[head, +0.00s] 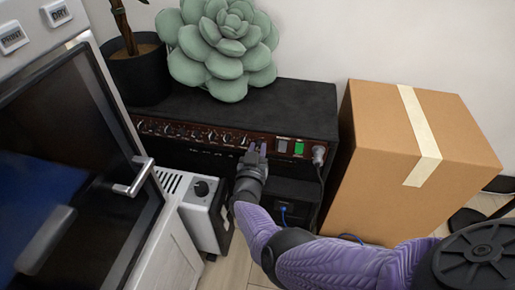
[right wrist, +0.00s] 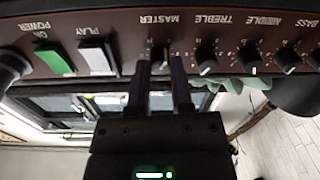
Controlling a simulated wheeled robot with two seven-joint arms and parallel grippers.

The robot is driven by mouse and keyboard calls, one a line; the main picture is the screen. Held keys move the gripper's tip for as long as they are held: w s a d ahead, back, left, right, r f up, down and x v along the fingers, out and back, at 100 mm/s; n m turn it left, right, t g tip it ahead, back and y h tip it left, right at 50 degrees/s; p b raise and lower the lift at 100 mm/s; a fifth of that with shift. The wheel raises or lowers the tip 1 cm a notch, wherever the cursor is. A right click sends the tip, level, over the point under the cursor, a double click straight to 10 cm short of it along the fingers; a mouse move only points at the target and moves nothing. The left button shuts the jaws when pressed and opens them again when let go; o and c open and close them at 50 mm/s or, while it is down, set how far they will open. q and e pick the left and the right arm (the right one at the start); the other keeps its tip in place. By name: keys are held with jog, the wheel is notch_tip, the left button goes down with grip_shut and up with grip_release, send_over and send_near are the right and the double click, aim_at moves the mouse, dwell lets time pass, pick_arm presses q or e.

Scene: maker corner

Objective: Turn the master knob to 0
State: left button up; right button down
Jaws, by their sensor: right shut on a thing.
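The amplifier (head: 300,97) is a black box with a dark red-brown control panel along its front. The master knob (right wrist: 159,58) is small and black, under the label MASTER in the upside-down right wrist view. My right gripper (head: 255,148) reaches the panel from the front. In the right wrist view its fingers (right wrist: 160,66) stand one on each side of the master knob and are shut on it. In the head view the gripper hides the knob. The knob's pointer and scale are too small to read. My left gripper is not in view.
Treble (right wrist: 206,58) and middle (right wrist: 248,57) knobs sit beside master. On its other side are the play switch (right wrist: 97,58) and green power switch (right wrist: 54,61). A cardboard box (head: 380,150) stands right, a succulent (head: 222,50) on top, a glass-doored machine (head: 70,150) left.

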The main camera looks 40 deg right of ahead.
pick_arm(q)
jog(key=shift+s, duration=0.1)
pick_arm(e)
jog(key=shift+n, duration=0.3)
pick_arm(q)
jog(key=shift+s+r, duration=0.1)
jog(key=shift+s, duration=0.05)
pick_arm(e)
jog(key=c, duration=0.5)
grip_release()
pick_arm(q)
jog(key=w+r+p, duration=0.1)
jog(key=p, duration=0.1)
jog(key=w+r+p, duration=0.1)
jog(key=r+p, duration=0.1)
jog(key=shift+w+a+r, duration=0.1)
pick_arm(e)
jog(key=v, duration=1)
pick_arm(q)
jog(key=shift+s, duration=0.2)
